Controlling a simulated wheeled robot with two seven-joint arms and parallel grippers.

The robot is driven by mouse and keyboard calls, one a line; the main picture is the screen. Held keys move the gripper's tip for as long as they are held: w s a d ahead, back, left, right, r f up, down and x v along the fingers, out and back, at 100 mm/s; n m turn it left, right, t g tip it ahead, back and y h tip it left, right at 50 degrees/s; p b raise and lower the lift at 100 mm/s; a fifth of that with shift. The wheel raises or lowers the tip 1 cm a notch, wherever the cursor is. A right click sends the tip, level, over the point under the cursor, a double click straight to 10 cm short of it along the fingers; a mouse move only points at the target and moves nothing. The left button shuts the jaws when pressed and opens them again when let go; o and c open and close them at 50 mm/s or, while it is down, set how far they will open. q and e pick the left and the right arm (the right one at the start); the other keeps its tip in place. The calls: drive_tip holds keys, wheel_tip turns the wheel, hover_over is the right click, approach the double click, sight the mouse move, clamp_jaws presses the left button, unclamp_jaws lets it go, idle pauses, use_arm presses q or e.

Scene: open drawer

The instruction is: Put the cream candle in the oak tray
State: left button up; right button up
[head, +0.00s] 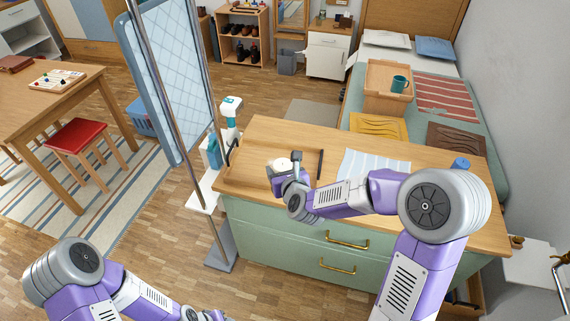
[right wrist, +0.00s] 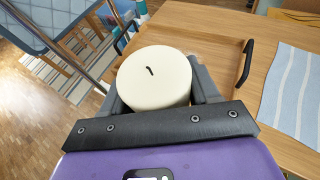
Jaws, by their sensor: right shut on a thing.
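The cream candle (head: 281,163) is a short, wide cylinder with a dark wick, seen from above in the right wrist view (right wrist: 153,78). My right gripper (head: 288,170) is shut on it, one finger on each side, and it looks upright. The oak tray (right wrist: 212,45) has a black handle at each end and lies on the dresser top; it also shows in the head view (head: 252,166). The candle overlaps the tray in both views; I cannot tell whether it touches the tray floor. My left arm is at the bottom left; its gripper is out of frame.
The green dresser (head: 300,235) has a wooden top. A pale striped cloth (head: 365,163) lies right of the tray, and a blue cup (head: 460,164) stands near the right edge. A metal pole and blue panel (head: 175,75) stand left of the dresser.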

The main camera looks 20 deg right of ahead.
drive_tip(key=w+d, duration=0.2)
drive_tip(key=w, duration=1.6)
wheel_tip(320, 180, down, 11)
drive_tip(key=b, duration=0.3)
drive_tip(key=shift+w, duration=0.1)
drive_tip(key=shift+r, duration=0.15)
drive_tip(key=shift+f+b, duration=0.25)
drive_tip(key=shift+b, duration=0.1)
drive_tip(key=o, duration=1.2)
drive_tip(key=shift+o, duration=0.2)
drive_tip(key=shift+r, duration=0.1)
